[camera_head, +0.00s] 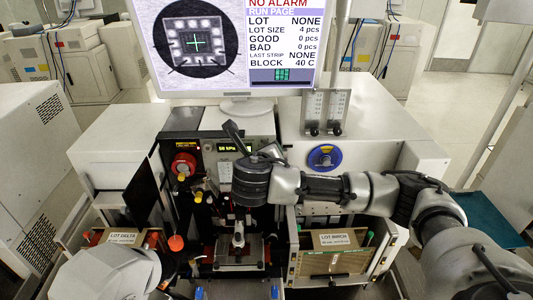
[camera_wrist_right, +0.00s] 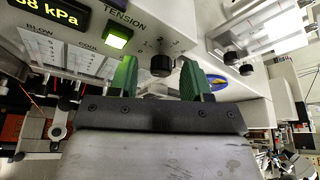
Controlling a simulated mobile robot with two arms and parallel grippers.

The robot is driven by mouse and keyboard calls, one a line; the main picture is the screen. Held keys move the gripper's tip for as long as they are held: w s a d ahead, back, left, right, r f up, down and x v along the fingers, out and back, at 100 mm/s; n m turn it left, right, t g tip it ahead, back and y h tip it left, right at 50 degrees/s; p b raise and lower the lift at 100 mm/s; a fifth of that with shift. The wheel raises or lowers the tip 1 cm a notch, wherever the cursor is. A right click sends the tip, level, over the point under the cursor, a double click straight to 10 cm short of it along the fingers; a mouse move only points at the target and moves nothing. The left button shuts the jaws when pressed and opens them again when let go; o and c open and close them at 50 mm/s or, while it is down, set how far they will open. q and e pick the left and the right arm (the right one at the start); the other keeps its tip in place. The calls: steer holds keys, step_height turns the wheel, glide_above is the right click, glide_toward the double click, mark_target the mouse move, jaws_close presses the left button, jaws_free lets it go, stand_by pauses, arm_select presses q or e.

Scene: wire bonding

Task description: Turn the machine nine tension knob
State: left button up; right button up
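The tension knob (camera_wrist_right: 161,66) is a small black knob on the white machine panel, with a dial scale around it and the printed word TENSION to its upper left. My right gripper (camera_wrist_right: 158,76) is open, its two green fingers pointing at the panel. The knob shows between the fingers, with a gap on each side; I cannot tell how deep they reach. In the head view my right wrist (camera_head: 254,181) is in front of the machine's panel and hides the knob. Part of my left arm shows at the lower left, but its gripper is out of view.
A lit green button (camera_wrist_right: 117,38) and a kPa display (camera_wrist_right: 48,14) are left of the knob. Two black flowmeter knobs (camera_wrist_right: 238,63) are at right. A blue disc (camera_head: 325,157) is on the right housing. The monitor (camera_head: 236,45) stands behind. Lot boxes (camera_head: 335,240) are in front.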

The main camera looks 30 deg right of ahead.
steer(key=v, duration=1.1)
stand_by(0.3)
steer(key=shift+d, duration=0.15)
stand_by(0.4)
